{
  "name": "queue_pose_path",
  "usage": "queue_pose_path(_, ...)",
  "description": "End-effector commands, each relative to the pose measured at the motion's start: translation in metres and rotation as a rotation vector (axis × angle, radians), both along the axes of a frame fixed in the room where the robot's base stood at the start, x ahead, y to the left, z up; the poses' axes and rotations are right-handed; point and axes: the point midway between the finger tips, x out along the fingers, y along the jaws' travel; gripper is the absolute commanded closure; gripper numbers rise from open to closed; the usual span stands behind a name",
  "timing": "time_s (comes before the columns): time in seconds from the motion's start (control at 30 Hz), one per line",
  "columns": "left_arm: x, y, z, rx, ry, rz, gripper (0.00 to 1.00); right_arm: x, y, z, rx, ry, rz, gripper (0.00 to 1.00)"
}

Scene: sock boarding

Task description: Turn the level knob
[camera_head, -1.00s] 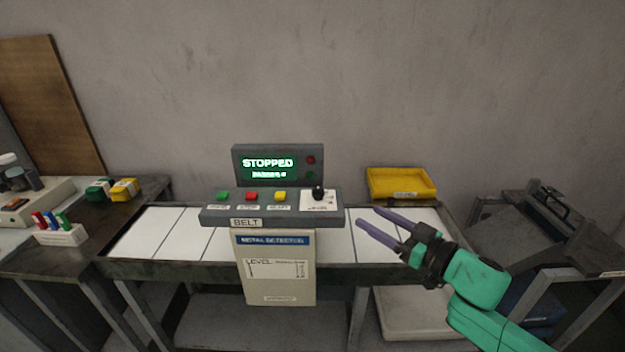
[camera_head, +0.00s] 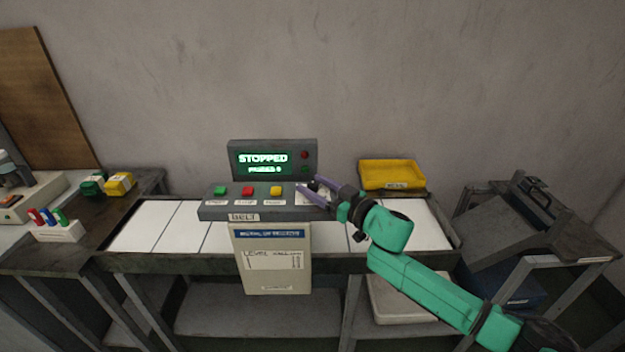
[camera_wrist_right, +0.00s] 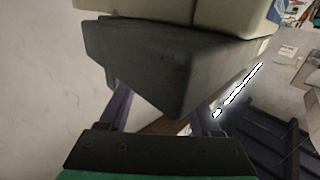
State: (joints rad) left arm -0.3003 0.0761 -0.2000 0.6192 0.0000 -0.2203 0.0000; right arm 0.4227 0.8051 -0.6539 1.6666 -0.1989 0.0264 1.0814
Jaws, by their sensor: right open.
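The black level knob (camera_head: 313,184) sits on a white plate at the right end of the grey control console (camera_head: 215,212). My right gripper (camera_head: 304,185) is open, with its purple fingers reaching in from the right on either side of the knob. Contact with the knob cannot be told. In the right wrist view, the console's dark underside corner (camera_wrist_right: 180,62) fills the space between the fingers, and the knob is hidden there. My left gripper is out of view.
The console has green, red and yellow buttons and a screen (camera_head: 262,159) reading STOPPED. It stands over a white belt (camera_head: 160,226). A yellow tray (camera_head: 392,174) is behind at right. A level card (camera_head: 272,270) hangs in front.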

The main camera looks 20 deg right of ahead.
Motion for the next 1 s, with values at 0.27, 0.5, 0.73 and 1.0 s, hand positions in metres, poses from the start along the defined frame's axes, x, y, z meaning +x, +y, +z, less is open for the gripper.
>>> queue_pose_path(0.27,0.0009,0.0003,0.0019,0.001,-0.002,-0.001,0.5,0.0078,0.0058,-0.0003,-0.001,-0.001,0.002,0.35)
queue_pose_path(0.5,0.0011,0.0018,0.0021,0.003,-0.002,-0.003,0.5,0.0076,0.0054,-0.0002,-0.001,-0.001,0.002,1.0)
queue_pose_path(0.73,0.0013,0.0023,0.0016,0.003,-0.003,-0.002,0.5,0.0075,0.0056,-0.0004,0.0,0.0,-0.006,1.0)
queue_pose_path(1.0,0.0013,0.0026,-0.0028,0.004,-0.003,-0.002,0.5,0.0071,0.0069,-0.0011,0.004,-0.001,-0.094,1.0)
